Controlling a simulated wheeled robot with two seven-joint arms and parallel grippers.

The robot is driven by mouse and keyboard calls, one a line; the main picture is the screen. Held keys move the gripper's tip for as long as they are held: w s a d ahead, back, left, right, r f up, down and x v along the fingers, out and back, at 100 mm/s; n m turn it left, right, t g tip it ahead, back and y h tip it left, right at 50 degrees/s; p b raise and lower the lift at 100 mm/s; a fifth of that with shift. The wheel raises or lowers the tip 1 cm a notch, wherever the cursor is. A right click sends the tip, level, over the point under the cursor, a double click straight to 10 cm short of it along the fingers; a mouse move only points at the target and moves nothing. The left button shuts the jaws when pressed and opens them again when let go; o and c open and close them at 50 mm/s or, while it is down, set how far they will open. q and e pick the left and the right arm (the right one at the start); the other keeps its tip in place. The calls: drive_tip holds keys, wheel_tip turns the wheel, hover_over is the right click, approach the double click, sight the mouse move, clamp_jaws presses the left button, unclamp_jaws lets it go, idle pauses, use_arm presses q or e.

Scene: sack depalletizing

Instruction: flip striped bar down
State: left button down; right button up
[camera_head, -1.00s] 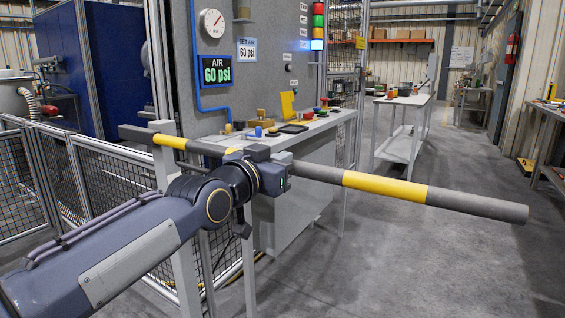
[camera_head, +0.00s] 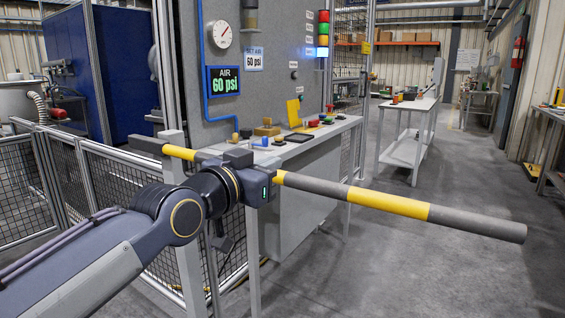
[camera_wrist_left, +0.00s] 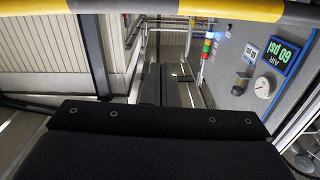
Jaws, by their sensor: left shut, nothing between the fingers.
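The yellow and dark grey striped bar (camera_head: 388,201) runs nearly level across the head view, from a post at the left to a free end at the right. It also crosses the top of the left wrist view (camera_wrist_left: 150,9). My left gripper (camera_head: 240,158) is in front of the bar's left part and hides a piece of it. The gripper is shut and empty. I cannot tell whether it touches the bar. My right gripper is out of view.
A grey workbench (camera_head: 318,138) with small parts stands behind the bar, under a panel with a gauge (camera_head: 222,34). A mesh fence (camera_head: 110,185) is at the left. The floor (camera_head: 420,270) at the right is clear.

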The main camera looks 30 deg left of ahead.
use_arm(q)
drive_tip(key=s, duration=0.4)
drive_tip(key=shift+s+a+r, duration=0.1)
drive_tip(key=shift+s+r, duration=0.1)
drive_tip(key=shift+s, duration=0.05)
drive_tip(key=s+d+f+n+g+h, duration=0.1)
drive_tip(key=s+d+f+g, duration=0.3)
drive_tip(key=f, duration=0.7)
drive_tip(key=s+d+f+n+g+h, duration=0.1)
drive_tip(key=s+f+g, duration=0.3)
drive_tip(key=s+f, duration=0.5)
drive_tip(key=s+d+f+n+g+h, duration=0.1)
drive_tip(key=s+d+f+g, duration=0.25)
drive_tip(key=f, duration=0.95)
wheel_tip(320, 180, up, 27)
drive_tip(key=p, duration=2.8)
drive_tip(key=shift+a+r+g, duration=0.2)
drive_tip(key=shift+a+g, duration=0.15)
